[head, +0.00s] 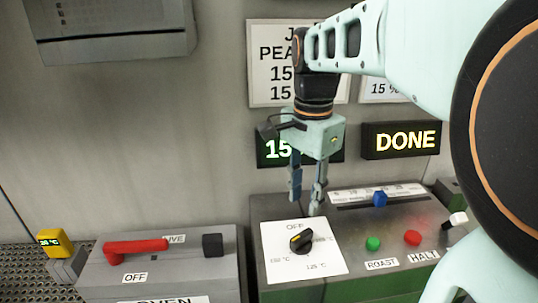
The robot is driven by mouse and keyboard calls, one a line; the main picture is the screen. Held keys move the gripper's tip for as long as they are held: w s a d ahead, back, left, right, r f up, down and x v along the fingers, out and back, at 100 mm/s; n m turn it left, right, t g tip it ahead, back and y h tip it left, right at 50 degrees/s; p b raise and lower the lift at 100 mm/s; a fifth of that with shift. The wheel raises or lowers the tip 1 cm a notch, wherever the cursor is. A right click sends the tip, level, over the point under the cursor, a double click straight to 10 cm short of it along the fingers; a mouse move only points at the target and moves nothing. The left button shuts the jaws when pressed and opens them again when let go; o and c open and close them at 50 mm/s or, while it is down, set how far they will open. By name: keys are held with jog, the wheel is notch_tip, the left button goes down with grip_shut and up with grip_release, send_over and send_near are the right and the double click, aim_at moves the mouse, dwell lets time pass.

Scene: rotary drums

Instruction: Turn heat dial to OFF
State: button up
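The heat dial (301,239) is a black knob with a yellow pointer mark on a white plate (279,271). The plate carries OFF at its top and several temperature labels around the knob, partly hidden by it. The yellow mark points up and to the right, away from the OFF label at upper left. My gripper (306,205) hangs fingers down above and just behind the dial. Its two fingers are apart with nothing between them, and they do not appear to touch the knob.
Right of the dial are a green ROAST button (373,243), a red HALT button (412,237), a blue slider knob (380,198) and a white-tipped lever (458,219). A red handle (136,246) lies on the left grey box. A lit DONE sign (402,140) is on the wall.

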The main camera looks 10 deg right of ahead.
aim_at(302, 234)
notch_tip(302, 234, down, 11)
jog(key=shift+s+r+b, duration=0.1)
jog(key=shift+r+b, duration=0.05)
jog(key=shift+b, duration=0.25)
jog(key=shift+c, duration=0.2)
grip_shut()
